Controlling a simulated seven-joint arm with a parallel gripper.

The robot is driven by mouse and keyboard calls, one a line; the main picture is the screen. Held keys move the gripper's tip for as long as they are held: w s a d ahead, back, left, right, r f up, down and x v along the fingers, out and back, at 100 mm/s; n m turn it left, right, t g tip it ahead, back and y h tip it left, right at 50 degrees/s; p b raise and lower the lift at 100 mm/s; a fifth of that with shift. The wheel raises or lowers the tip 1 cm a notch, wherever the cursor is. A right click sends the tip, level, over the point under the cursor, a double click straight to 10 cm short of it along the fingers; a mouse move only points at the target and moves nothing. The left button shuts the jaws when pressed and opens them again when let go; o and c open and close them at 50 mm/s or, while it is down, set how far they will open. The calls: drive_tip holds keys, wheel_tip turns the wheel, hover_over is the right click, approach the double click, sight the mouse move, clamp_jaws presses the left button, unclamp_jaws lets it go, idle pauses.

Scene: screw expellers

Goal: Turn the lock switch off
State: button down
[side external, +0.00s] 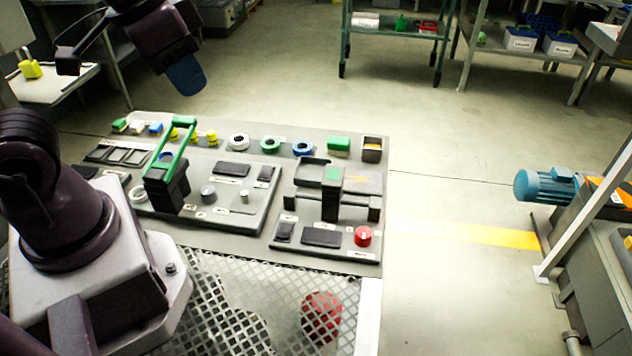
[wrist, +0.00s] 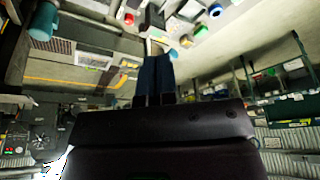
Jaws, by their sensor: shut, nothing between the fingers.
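A control board with two raised panels lies on a bench in the side view. The left panel (side external: 228,222) carries a black block with a tall green handle (side external: 182,140), a grey knob (side external: 208,193) and a smaller pale knob (side external: 244,196). The right panel (side external: 282,247) carries a black lever with a green top (side external: 331,178) and a red round knob (side external: 363,236). The labels are too small to read, so I cannot tell which is the lock switch. My gripper (side external: 194,88) is shut and empty, above and behind the board. Its dark blue fingers also show in the wrist view (wrist: 156,58).
Coloured buttons and rings, such as a green ring (side external: 270,144), line the board's back edge. A perforated metal cover (side external: 230,305) lies in front, with a red round thing (side external: 321,316) beneath it. A blue motor (side external: 545,185) stands at the right. The floor between is clear.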

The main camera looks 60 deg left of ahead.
drive_tip(key=r, duration=0.1)
drive_tip(key=r+t, duration=0.1)
drive_tip(key=s+r, duration=0.1)
drive_tip(key=shift+a+t, duration=0.35)
drive_tip(key=shift+t, duration=0.05)
drive_tip(key=w+d+f+m+g, duration=0.1)
drive_tip(key=w+f+m+g, duration=0.2)
drive_tip(key=f, duration=0.6)
drive_tip(key=w+d+f+m+g, duration=0.2)
drive_tip(key=w+f+m, duration=0.3)
drive_tip(key=w+f, duration=0.3)
drive_tip(key=shift+d+f+m+g+h, duration=0.15)
drive_tip(key=shift+f+m+g+h, duration=0.2)
drive_tip(key=shift+f+g, duration=0.55)
drive_tip(key=shift+f, duration=0.1)
